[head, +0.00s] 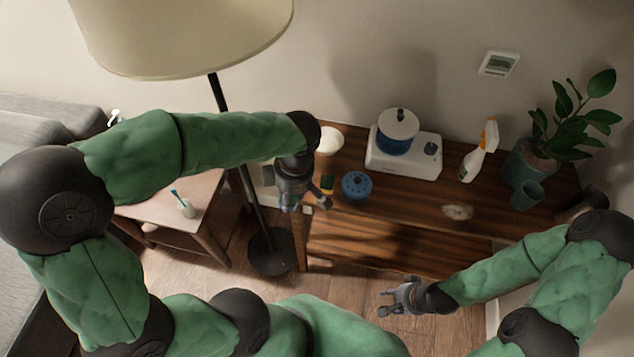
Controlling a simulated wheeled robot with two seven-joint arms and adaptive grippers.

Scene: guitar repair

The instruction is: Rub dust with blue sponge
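A small round blue object (357,186) with darker spots on top sits at the left front of the wooden cabinet top. A pale greyish patch (457,211), perhaps the dust, lies on the right front of the top. My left gripper (307,205) is at the cabinet's left edge, fingers apart and empty, close to the yellow and green block. My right gripper (383,301) is open and empty, in front of the cabinet.
A white appliance with a blue pot (397,138), a spray bottle (479,152), a potted plant (528,165) and a green cup (526,195) stand on the wooden cabinet (410,208). A floor lamp (272,252) and side table (205,205) are left. The middle front is clear.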

